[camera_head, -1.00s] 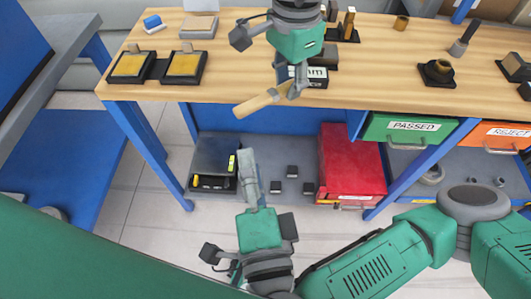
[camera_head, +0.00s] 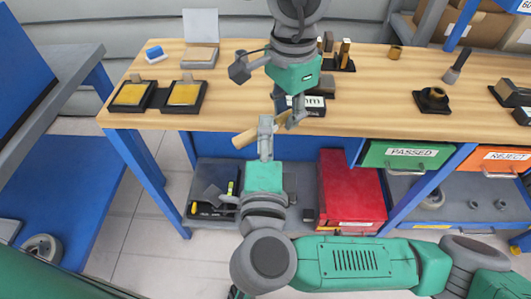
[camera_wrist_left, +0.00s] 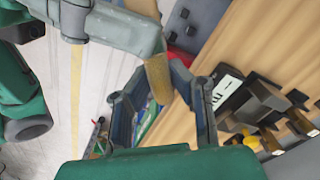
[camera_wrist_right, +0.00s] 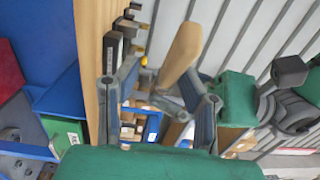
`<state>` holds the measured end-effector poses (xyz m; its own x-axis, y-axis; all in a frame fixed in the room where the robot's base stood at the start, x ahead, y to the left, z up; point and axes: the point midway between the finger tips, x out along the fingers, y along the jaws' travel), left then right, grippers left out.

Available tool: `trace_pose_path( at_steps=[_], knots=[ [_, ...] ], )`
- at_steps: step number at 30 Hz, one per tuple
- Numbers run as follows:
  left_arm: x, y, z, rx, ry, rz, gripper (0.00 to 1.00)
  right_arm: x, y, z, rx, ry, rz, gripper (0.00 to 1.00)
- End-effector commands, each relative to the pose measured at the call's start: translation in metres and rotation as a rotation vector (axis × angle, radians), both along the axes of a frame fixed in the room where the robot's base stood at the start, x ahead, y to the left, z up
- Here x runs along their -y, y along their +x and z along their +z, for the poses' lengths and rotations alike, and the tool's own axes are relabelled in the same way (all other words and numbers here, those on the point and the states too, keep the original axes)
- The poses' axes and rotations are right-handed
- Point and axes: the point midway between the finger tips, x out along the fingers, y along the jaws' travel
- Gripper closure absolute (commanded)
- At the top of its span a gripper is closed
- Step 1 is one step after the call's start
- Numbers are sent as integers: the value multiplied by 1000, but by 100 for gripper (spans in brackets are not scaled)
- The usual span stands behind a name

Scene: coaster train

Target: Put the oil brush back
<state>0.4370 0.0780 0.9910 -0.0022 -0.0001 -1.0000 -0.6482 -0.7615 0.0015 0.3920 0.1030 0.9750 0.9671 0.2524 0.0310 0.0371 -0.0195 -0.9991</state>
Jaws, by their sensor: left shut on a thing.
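The oil brush shows as a tan wooden handle (camera_head: 245,138), tilted in the air off the bench's front edge. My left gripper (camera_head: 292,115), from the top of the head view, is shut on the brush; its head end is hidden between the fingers. My right gripper (camera_head: 266,125), from below, has its fingertips at the handle. In the left wrist view a grey right finger crosses the handle (camera_wrist_left: 158,78). In the right wrist view the handle (camera_wrist_right: 180,48) lies between fingers (camera_wrist_right: 160,90) that stand apart. Contact there is unclear.
Trays with yellow pads (camera_head: 184,94) are at left. Under the bench are a red box (camera_head: 350,190) and a green PASSED drawer (camera_head: 405,156). The bench middle right is clear.

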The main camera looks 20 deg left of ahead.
Motion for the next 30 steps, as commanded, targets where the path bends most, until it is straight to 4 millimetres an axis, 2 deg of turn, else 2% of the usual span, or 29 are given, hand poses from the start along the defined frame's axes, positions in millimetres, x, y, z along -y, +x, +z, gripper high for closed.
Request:
trace_pose_path(
  at_steps=[5, 14, 17, 18, 21, 22, 24, 30],
  knots=[
    [0, 0, 0, 0, 0, 0, 100, -3, 12, 0, -1, 0, 1, 64],
    [0, 0, 0, 0, 0, 0, 100, -4, 14, 1, -1, 1, 2, 64],
    [0, 0, 0, 0, 0, 0, 100, -4, 14, 1, -1, 1, 1, 95],
    [0, 0, 0, 0, 0, 0, 100, -4, 14, 0, -1, 1, 1, 100],
    [0, 0, 1, 2, -1, 0, 100, -4, 14, -1, -4, -1, 1, 100],
    [0, 0, 1, 2, -1, 0, 81, -4, 14, -1, -4, -2, 1, 100],
    [0, 1, 1, 3, -1, 0, 60, -4, 14, -1, -5, -2, 1, 100],
    [0, 0, 1, 1, 0, 0, 60, -4, 14, 0, -2, -1, 1, 100]
  ],
)
